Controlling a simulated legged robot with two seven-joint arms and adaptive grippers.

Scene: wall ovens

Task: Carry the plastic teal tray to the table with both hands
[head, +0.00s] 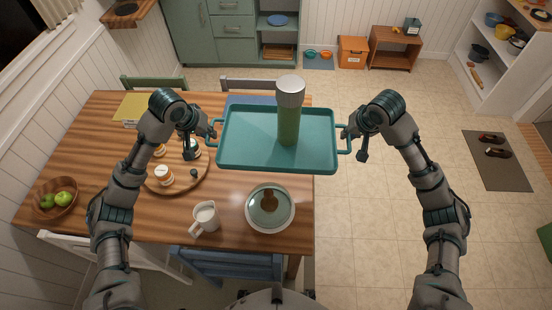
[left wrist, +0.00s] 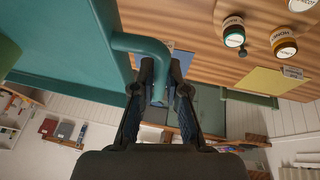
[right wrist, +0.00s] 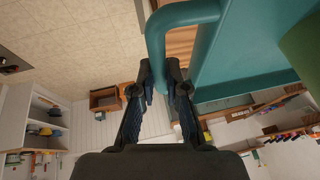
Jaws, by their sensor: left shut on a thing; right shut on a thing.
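The teal tray (head: 240,150) is held up between my two arms in the head view, in front of and partly over the wooden table (head: 110,200). A green bottle with a grey cap (head: 289,110) stands upright on the tray. My left gripper (head: 211,135) is shut on the tray's left handle; in the left wrist view the handle (left wrist: 150,45) passes between the fingers (left wrist: 160,98). My right gripper (head: 346,135) is shut on the right handle; in the right wrist view the handle (right wrist: 158,45) runs between the fingers (right wrist: 160,92). The tray looks about level.
On the table are a lidded pot (head: 270,210), a white jug (head: 205,217), a round board (head: 190,180) with jars, a bowl of green apples (head: 55,200) and a yellow mat (head: 132,107). Chairs, including a blue one (head: 225,265), surround it. Bare floor (head: 390,250) lies to the right.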

